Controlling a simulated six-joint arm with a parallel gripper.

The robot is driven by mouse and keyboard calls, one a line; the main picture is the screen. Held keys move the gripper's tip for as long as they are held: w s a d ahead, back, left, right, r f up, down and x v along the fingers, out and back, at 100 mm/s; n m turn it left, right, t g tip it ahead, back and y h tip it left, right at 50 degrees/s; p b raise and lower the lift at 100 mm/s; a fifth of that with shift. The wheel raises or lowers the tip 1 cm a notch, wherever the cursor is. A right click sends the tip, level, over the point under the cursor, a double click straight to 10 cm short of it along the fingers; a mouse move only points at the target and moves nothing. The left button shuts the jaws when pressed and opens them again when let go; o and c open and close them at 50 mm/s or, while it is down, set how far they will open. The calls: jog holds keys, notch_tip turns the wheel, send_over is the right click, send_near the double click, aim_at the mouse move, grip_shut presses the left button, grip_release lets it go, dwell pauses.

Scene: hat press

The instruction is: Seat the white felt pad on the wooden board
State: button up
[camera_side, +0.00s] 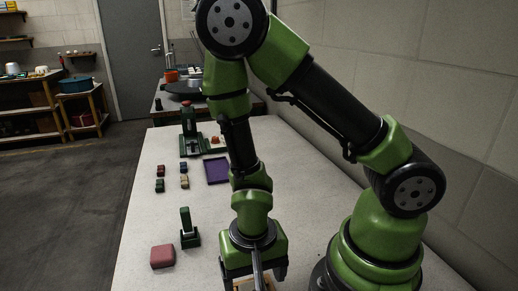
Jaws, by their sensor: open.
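My gripper (254,277) points down at the bottom edge of the view, its dark fingers spread apart. A small part of a light wooden piece (242,284), likely the wooden board, shows beneath and between the fingers. The picture's lower edge cuts off the rest of it. I cannot make out the white felt pad; it may be hidden by my gripper or lie outside the picture. I cannot tell whether anything lies between the fingers.
A reddish block (163,256) and a dark green upright stand (189,229) are left of my gripper. Farther back are several small coloured blocks (160,178), a purple tray (217,170) and a green press (189,132). The table (140,222) has clear room at left.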

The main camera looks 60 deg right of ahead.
jog(key=w+a, duration=0.1)
jog(key=w, duration=0.1)
jog(key=w+a+r, duration=0.1)
jog(key=w, duration=0.2)
jog(key=w+a, duration=0.2)
jog(key=w, duration=0.1)
jog(key=shift+w+r, duration=0.2)
jog(key=shift+r, duration=0.2)
notch_tip(320, 180, up, 3)
send_over(162, 287)
jog(key=s, duration=0.2)
jog(key=shift+m, duration=0.3)
jog(key=f, duration=0.6)
jog(key=a+f, duration=0.1)
jog(key=f, duration=0.2)
jog(key=shift+w+f, duration=0.1)
jog(key=shift+f, duration=0.1)
notch_tip(162, 287, up, 19)
jog(key=s+d+n+t, duration=0.1)
jog(key=s+d, duration=0.1)
jog(key=s+d+r+n+t+y, duration=0.1)
jog(key=s+d+r+n+t, duration=0.1)
jog(key=s+d+r, duration=0.3)
jog(key=s+d+r+n+t+y, duration=0.1)
jog(key=s+d+r+n+t, duration=0.1)
jog(key=s+d+r+t, duration=0.2)
jog(key=shift+s+d+r+n, duration=0.35)
jog(key=shift+s+r, duration=1.15)
jog(key=shift+s, duration=1.75)
